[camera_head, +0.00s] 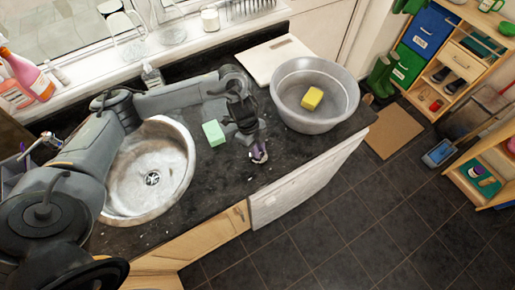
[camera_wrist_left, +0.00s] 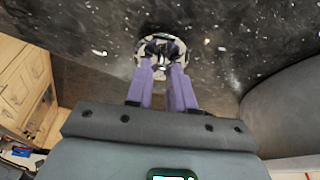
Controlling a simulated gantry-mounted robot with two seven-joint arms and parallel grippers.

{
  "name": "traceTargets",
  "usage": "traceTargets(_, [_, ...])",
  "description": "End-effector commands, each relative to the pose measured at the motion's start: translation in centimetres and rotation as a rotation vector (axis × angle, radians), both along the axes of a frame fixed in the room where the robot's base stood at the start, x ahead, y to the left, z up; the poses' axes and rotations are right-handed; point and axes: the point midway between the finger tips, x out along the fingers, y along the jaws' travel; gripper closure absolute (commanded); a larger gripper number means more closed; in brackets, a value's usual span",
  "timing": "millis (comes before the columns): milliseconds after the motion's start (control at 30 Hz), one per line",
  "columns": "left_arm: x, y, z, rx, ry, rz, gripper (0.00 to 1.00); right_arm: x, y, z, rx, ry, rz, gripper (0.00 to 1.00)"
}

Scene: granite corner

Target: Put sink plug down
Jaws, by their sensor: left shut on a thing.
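My left gripper (camera_head: 257,150) is over the dark granite counter, right of the sink, with its fingers pointing down. In the left wrist view its two purple fingers (camera_wrist_left: 162,72) are closed on the sink plug (camera_wrist_left: 145,49), a round metal disc with a dark centre. The plug is close to the counter surface; I cannot tell whether it touches. In the head view the plug is mostly hidden by the fingers. The round steel sink (camera_head: 125,195) has its drain strainer (camera_head: 152,178) showing. My right gripper is not in view.
A green sponge (camera_head: 214,133) lies between sink and gripper. A grey basin (camera_head: 315,95) with a yellow sponge (camera_head: 312,98) stands to the right, near a white board (camera_head: 275,58). The counter's front edge (camera_head: 245,198) is close to the gripper.

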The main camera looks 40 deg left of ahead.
Motion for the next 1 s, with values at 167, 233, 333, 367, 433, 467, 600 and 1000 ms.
traceTargets(167, [0.0, 0.0, -1.1, 0.0, -0.001, 0.0, 1.0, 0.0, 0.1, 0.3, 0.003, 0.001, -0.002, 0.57])
traceTargets(233, [0.0, 0.0, -1.1, 0.0, -0.002, 0.001, 1.0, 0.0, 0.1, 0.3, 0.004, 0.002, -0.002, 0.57])
traceTargets(333, [0.0, 0.0, -1.1, 0.0, -0.001, 0.0, 1.0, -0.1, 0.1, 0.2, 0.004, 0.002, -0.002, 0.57])
traceTargets(367, [0.0, 0.0, -1.1, 0.0, -0.001, 0.0, 1.0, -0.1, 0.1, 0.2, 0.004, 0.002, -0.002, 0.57])
traceTargets(433, [0.0, 0.0, -1.3, 0.0, -0.001, 0.0, 1.0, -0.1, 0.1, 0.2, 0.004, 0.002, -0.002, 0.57])
traceTargets(467, [0.0, 0.0, -1.4, 0.0, -0.001, 0.0, 1.0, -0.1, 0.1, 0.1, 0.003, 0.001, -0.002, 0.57])
traceTargets(600, [0.0, 0.0, -1.4, 0.0, -0.001, 0.0, 0.64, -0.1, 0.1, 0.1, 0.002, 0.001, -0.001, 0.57])
traceTargets(1000, [0.0, 0.0, -1.2, 0.0, -0.001, 0.0, 0.52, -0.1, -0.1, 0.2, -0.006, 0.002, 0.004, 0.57])
